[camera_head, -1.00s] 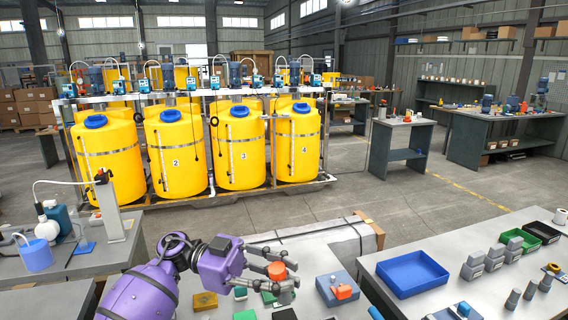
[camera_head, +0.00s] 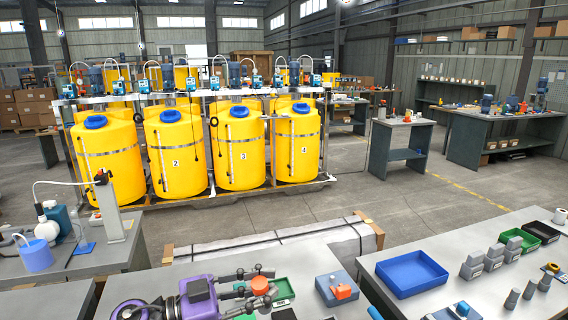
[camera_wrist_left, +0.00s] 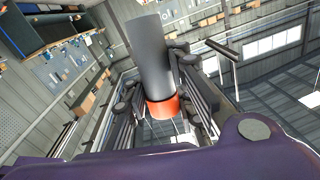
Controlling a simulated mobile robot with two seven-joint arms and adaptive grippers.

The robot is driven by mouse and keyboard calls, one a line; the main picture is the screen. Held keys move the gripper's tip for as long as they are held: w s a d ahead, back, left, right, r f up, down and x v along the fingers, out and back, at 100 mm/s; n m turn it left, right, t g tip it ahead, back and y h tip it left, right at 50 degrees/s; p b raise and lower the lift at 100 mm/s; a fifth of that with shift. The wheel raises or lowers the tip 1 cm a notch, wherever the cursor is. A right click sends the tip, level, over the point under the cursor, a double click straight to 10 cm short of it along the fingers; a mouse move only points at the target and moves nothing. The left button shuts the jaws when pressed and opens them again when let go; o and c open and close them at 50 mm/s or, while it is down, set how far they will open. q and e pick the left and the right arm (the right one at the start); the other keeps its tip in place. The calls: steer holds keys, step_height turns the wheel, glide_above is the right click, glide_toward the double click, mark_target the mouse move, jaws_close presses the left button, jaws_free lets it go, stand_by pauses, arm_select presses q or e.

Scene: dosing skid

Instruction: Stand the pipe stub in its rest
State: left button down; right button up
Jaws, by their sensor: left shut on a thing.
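My left gripper (camera_head: 258,286) reaches in from the bottom of the head view and is shut on the pipe stub. The stub's orange end (camera_head: 260,285) shows between the fingers, seen from above; the rest of it is hidden there. In the left wrist view the stub is a dark grey cylinder (camera_wrist_left: 150,55) with an orange-red band (camera_wrist_left: 162,107) at the end nearer the wrist, between the two fingers (camera_wrist_left: 165,100). The stub is held above the near bench. I cannot tell which object is its rest. My right gripper is not in view.
A green tray (camera_head: 285,299) lies close beside the gripper on the near bench. A blue block with an orange piece (camera_head: 342,291) stands right of it. A blue bin (camera_head: 412,274) and grey blocks (camera_head: 473,265) stand on the right bench. A wrapped pallet (camera_head: 270,245) lies behind.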

arm_select(q)
steer(key=n+t, duration=0.1)
steer(key=a+n+t+y, duration=0.1)
steer(key=t, duration=0.1)
steer(key=shift+s+a+f+y, duration=0.3)
steer(key=shift+s+f, duration=0.05)
steer(key=shift+f, duration=0.05)
steer(key=s+a+f+n+t+y, duration=0.4)
steer(key=s+a+n+t+y, duration=0.2)
steer(key=a+n+y, duration=0.5)
steer(key=shift+s+a+f+n+t+y, duration=0.15)
steer(key=shift+s+a+n+t+y, duration=0.2)
steer(key=shift+t+y, duration=1.2)
